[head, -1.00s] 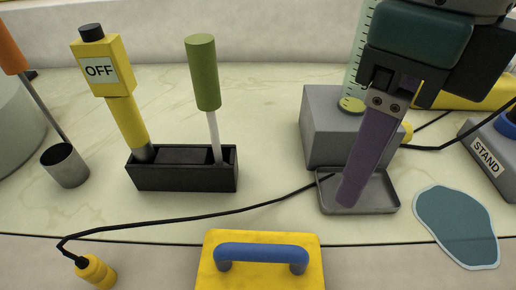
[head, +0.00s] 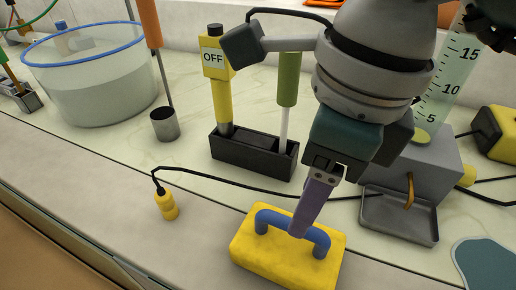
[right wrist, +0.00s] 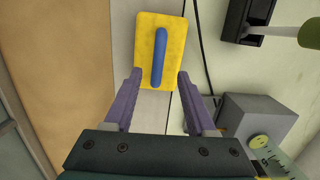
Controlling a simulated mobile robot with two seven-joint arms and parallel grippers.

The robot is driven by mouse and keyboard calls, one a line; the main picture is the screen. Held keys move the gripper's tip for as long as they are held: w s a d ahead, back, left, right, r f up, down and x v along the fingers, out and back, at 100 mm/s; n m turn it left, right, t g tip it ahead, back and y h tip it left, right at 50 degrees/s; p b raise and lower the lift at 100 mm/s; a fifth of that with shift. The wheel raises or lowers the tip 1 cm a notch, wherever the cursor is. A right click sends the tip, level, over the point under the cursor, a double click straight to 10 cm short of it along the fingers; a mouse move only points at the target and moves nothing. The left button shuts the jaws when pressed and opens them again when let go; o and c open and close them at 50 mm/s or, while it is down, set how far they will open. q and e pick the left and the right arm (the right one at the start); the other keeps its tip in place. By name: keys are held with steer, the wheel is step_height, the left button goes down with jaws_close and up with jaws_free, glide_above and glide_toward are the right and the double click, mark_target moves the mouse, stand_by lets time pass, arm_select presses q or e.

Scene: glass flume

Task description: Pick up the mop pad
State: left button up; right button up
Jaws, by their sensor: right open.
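The mop pad is a yellow block (head: 262,262) with a blue arched handle (head: 268,215), lying at the counter's front edge in the head view. In the right wrist view the pad (right wrist: 174,40) lies flat, with its handle (right wrist: 158,55) pointing lengthwise between the fingers. My right gripper (head: 301,232) is open and empty, its purple fingers pointing down at the pad and covering part of the handle in the head view. Its two fingertips (right wrist: 160,76) stand wide apart in the right wrist view. I cannot tell the exact gap to the handle. My left gripper is not in view.
A black holder (head: 250,157) with a yellow OFF tool and a green-handled rod stands behind the pad. A grey tray (head: 395,225) and grey block (head: 425,165) are to the right. A black cable with a yellow plug (head: 168,205) runs behind the pad.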

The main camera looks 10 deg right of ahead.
mark_target(289, 240)
steer(key=f, duration=0.4)
steer(key=a+f, duration=0.1)
steer(key=f, duration=0.1)
steer(key=shift+w+f+b, duration=0.15)
steer(key=shift+f+b, duration=0.15)
jaws_close()
stand_by(1.1)
